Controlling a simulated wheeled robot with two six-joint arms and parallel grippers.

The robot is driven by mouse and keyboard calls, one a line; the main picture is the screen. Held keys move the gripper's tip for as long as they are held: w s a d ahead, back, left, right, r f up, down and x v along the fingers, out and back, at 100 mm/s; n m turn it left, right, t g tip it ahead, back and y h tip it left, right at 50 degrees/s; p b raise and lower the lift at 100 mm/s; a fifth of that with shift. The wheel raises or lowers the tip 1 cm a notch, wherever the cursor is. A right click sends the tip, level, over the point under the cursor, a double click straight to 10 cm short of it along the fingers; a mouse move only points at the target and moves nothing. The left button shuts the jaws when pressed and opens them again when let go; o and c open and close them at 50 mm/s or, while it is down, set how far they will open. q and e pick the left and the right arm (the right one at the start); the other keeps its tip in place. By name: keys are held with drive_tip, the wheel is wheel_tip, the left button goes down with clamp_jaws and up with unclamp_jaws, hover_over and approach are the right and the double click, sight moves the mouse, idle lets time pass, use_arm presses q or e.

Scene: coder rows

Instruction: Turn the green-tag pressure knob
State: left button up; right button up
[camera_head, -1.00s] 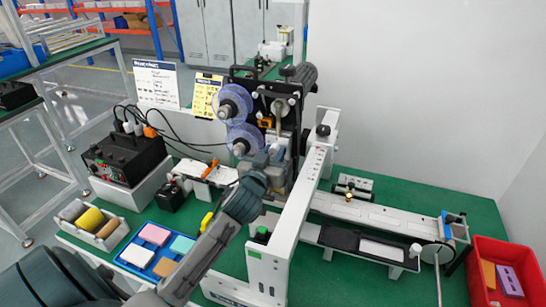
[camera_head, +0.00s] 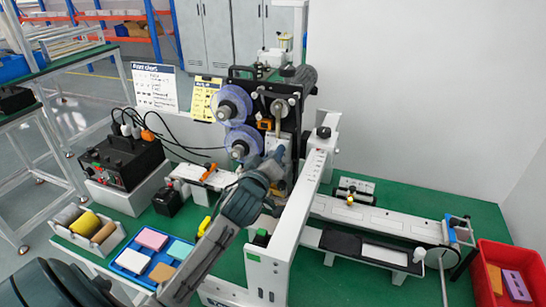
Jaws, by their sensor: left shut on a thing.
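My left arm comes in from the lower left, and its left gripper (camera_head: 277,163) is at the front of the coder (camera_head: 290,113), below the black plate with the two clear purple reels. The gripper is shut on a small part there, which appears to be the pressure knob. The fingers and wrist hide the knob, and no green tag can be made out on it. My right gripper is not in view.
A white upright frame (camera_head: 300,205) stands close to the right of my wrist. A conveyor (camera_head: 375,213) runs right toward a red bin (camera_head: 505,275). A black control box (camera_head: 122,160), a blue tray (camera_head: 128,263) with coloured blocks and a yellow sign (camera_head: 203,98) are to the left.

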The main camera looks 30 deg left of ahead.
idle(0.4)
use_arm(q)
drive_tip(key=o, duration=1)
drive_tip(key=shift+c, duration=0.2)
drive_tip(key=b+v, duration=0.2)
drive_tip(key=v, duration=0.5)
drive_tip(key=shift+s, duration=0.25)
